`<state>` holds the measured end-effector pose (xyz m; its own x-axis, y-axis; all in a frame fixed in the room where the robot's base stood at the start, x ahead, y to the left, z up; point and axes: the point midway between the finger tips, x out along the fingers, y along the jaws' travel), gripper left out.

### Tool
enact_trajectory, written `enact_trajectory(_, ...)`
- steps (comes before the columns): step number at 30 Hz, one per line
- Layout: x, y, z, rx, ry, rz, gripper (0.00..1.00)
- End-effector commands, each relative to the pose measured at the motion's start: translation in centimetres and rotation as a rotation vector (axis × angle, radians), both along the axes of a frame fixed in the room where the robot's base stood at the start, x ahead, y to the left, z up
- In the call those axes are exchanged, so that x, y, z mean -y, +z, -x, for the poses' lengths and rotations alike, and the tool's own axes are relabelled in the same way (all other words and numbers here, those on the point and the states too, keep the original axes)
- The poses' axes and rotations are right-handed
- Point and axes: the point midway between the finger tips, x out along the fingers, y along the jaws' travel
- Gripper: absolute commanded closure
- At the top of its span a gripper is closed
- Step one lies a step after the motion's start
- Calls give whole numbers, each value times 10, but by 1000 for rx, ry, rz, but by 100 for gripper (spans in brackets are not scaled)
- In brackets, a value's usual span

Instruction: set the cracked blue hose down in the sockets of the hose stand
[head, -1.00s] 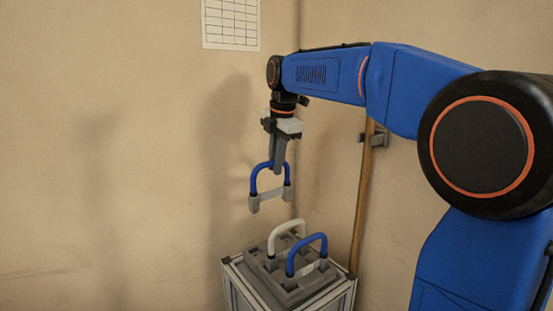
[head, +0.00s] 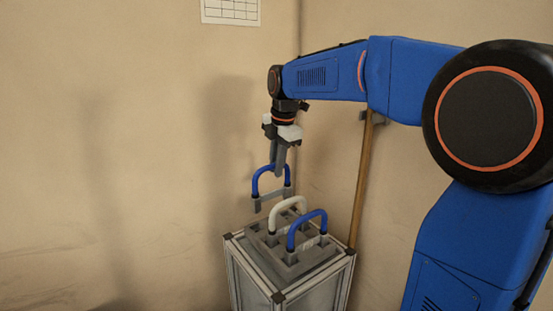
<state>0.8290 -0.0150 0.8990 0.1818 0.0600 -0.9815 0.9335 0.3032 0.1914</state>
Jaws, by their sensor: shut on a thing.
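My gripper (head: 278,166) is shut on the top of a blue hose (head: 256,182), an arch with a grey bar across its two lower ends. It hangs roughly upright, just above the far left side of the hose stand (head: 258,238), and looks clear of it. A crack is too small to make out. The grey stand holds a white hose (head: 287,202) and, nearer the camera, another blue hose (head: 293,229), both upright. The sockets below the held hose are partly hidden by the white hose and too small to judge.
The stand sits on a metal-framed pedestal (head: 250,272) close to the room corner. A wooden pole (head: 362,185) leans behind it on the right. A paper chart (head: 231,11) hangs on the bare left wall. Open space lies left of the pedestal.

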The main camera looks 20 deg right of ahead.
Motion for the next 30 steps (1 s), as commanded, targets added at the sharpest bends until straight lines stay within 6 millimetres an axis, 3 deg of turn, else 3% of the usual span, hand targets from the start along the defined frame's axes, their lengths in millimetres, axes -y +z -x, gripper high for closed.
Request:
enact_trajectory(16, 0, -44, 0, 0, 0, 0, 100)
enact_trajectory(30, 1, -47, 0, 1, 0, 0, 100)
